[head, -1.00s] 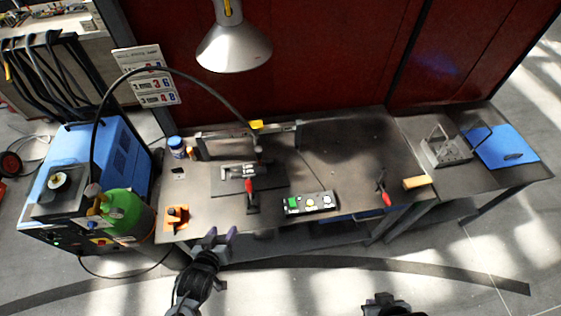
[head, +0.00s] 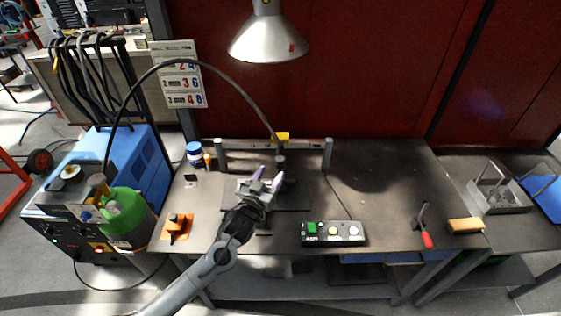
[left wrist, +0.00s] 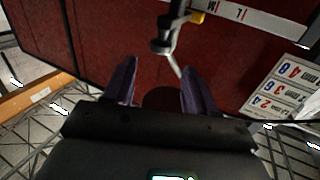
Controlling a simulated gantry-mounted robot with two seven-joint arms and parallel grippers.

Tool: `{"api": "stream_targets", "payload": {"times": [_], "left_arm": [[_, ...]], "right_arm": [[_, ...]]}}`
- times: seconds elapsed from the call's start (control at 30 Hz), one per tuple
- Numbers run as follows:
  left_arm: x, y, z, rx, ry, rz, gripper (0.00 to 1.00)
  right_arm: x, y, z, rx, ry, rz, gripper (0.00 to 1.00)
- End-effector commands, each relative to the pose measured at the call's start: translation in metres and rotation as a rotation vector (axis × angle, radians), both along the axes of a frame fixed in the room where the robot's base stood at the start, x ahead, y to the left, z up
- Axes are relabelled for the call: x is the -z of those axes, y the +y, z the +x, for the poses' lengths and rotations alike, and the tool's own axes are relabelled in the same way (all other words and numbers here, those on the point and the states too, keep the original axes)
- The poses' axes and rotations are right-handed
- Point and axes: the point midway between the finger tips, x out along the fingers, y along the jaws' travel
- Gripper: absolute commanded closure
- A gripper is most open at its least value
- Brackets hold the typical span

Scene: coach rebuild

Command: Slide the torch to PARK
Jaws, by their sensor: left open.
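The torch (head: 281,161) hangs on its yellow-topped carriage (head: 282,135) from a rail (head: 308,144) at the back of the bench, right of the rail's middle. A black hose arches to it from the left. My left gripper (head: 268,177) is open and empty, just in front of and below the torch. In the left wrist view the torch's dark body and bent pale nozzle (left wrist: 164,46) show beyond and between the purple fingers (left wrist: 158,68); they look apart from it. Rail marks are partly readable, but I cannot read PARK. My right gripper is out of view.
A control box (head: 333,233) with a green button sits at the bench's front. A red-handled tool (head: 425,232) and a brush (head: 466,225) lie right. A lamp (head: 268,42) hangs above. A blue machine (head: 132,165) and green cylinder (head: 126,214) stand left.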

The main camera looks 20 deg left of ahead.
Motion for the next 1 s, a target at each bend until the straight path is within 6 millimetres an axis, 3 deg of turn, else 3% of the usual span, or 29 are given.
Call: {"api": "stream_targets", "payload": {"times": [0.2, 0.5, 1.0], "left_arm": [[-0.001, -0.002, 0.036, -0.001, -0.002, 0.0, 0.44], [0.0, -0.003, 0.073, -0.001, -0.001, 0.0, 0.44], [0.0, -0.004, 0.085, 0.0, 0.0, -0.001, 0.44]], "right_arm": [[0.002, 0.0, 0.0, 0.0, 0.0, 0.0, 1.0], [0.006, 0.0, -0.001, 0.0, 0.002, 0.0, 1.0], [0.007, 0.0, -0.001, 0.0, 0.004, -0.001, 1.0]]}}
